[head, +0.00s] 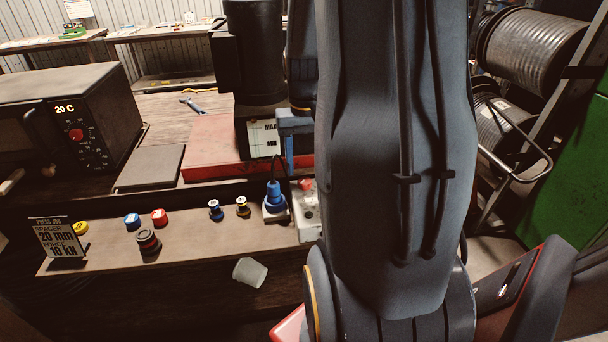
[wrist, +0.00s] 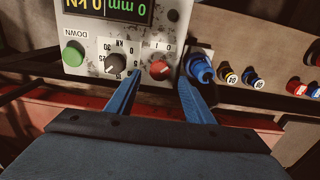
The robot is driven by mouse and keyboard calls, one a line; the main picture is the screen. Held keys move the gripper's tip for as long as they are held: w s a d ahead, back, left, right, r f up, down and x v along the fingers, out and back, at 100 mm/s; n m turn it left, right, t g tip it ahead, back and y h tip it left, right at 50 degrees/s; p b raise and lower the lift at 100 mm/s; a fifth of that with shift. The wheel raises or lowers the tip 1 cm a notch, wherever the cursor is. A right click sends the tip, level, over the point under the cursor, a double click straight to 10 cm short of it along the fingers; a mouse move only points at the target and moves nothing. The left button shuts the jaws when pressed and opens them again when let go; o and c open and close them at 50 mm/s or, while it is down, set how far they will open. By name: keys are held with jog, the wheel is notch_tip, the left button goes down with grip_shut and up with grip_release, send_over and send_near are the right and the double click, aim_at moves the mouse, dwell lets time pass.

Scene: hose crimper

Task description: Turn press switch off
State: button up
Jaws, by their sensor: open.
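The press control box (wrist: 88,52) shows upside down at the top of the wrist view. Its red rotary switch (wrist: 159,70), with 0 and 1 marks beside it, lies between the tips of my gripper (wrist: 159,77). The blue fingers are open, one on each side of the switch; contact cannot be told. Which mark the switch points to is unclear. In the head view the box (head: 309,226) and red switch (head: 305,184) are partly hidden behind my arm, and a blue finger (head: 290,152) shows above them.
On the panel are a grey knob (wrist: 116,64), a green DOWN button (wrist: 73,54) and a display (wrist: 110,8) reading 0 mm and 0 kN. A blue plug (head: 274,197) stands close beside the box.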

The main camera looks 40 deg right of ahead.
aim_at(304, 180)
jog(key=shift+r+b, duration=0.3)
jog(key=shift+r, duration=1.4)
jog(key=s+a+f+n+b, duration=0.1)
jog(key=a+f+n, duration=0.2)
jog(key=a, duration=0.9)
jog(key=s+a+f+n+t+b, duration=0.1)
jog(key=s+a+f+n+b, duration=0.1)
jog(key=a, duration=1.1)
notch_tip(304, 180, down, 2)
jog(key=shift+f+n, duration=0.1)
jog(key=shift+n, duration=0.5)
